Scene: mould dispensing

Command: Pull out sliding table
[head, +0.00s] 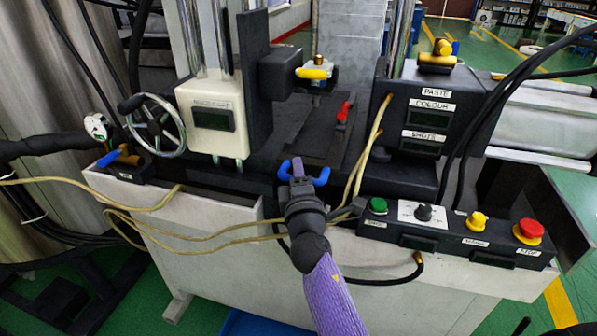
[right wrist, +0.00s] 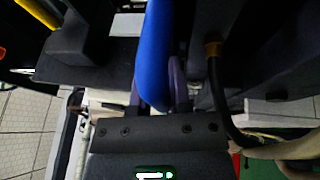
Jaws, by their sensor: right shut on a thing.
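The dark sliding table (head: 307,140) sits in the machine's middle, below the yellow-handled valve. Its blue handle (head: 321,178) sticks out at the front edge. My right gripper (head: 298,170) comes up from below and is shut on this handle. In the right wrist view the blue handle (right wrist: 155,45) runs between the purple fingers of my right gripper (right wrist: 158,95), which hide part of it. My left gripper is not in view.
A control box (head: 455,235) with green, yellow and red buttons stands right of my right forearm. A handwheel (head: 156,125) and pale hoses (head: 215,237) are on the left. A red clamp (head: 343,112) sits on the table. The floor is green.

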